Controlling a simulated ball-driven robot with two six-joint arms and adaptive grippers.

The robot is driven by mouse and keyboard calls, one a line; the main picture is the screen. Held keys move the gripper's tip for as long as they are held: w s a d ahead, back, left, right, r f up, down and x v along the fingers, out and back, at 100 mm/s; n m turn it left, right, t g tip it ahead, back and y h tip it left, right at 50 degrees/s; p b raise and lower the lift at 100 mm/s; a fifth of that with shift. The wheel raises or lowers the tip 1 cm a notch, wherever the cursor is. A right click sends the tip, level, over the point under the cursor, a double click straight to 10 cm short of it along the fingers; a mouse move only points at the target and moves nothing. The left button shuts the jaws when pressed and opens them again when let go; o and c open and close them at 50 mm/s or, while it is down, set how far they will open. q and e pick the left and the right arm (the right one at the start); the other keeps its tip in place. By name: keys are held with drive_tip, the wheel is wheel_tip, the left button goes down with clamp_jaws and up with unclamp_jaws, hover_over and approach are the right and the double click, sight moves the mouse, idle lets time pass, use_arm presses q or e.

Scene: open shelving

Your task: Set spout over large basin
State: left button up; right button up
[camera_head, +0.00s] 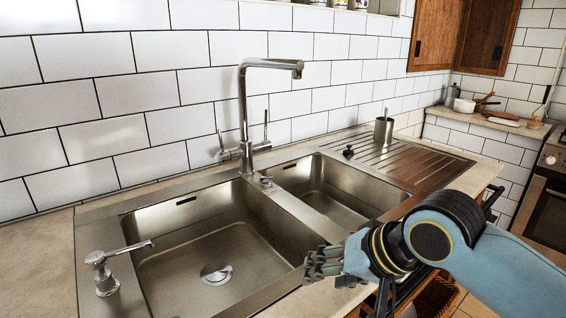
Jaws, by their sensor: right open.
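The chrome spout (272,64) rises from the faucet (245,150) behind the sink and bends to the right. Its tip (297,70) points over the smaller right basin side. The large basin (205,245) is at the left, empty, with a round drain in its floor. The small basin (335,190) is to its right. My right gripper (322,265) is open and empty at the front edge of the sink, low and well apart from the spout. My left gripper is not in view.
A soap dispenser (104,270) stands at the left front of the sink. A metal cup (383,130) stands at the back of the ribbed drainboard (420,165). A tiled wall (130,90) is close behind the faucet. The air above both basins is clear.

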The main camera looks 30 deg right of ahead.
drive_tip(key=w+r+m, duration=0.1)
drive_tip(key=w, duration=0.1)
drive_tip(key=w+r+m+t, duration=0.1)
drive_tip(key=w, duration=0.1)
drive_tip(key=w+d+r+m+y, duration=0.1)
drive_tip(key=w, duration=0.1)
drive_tip(key=shift+w+r+m+t, duration=0.15)
drive_tip(key=shift+r+m+t, duration=0.05)
drive_tip(key=shift+m+t, duration=0.2)
drive_tip(key=w+d+r+m+t+y, duration=0.1)
drive_tip(key=w+d+r+m+t, duration=0.2)
drive_tip(key=w+r+m, duration=0.45)
drive_tip(key=m+t, duration=0.5)
drive_tip(key=m, duration=0.7)
approach(284, 65)
drive_tip(key=shift+w+d+f+y, duration=0.3)
drive_tip(key=shift+w+d+f, duration=0.15)
drive_tip(key=shift+w+d, duration=0.15)
drive_tip(key=shift+m, duration=0.25)
drive_tip(key=x, duration=0.7)
drive_tip(key=b+x, duration=0.1)
drive_tip(key=x, duration=0.2)
drive_tip(key=shift+w+r, duration=0.3)
drive_tip(key=shift+w, duration=0.15)
drive_tip(key=shift+c, duration=0.3)
clamp_jaws()
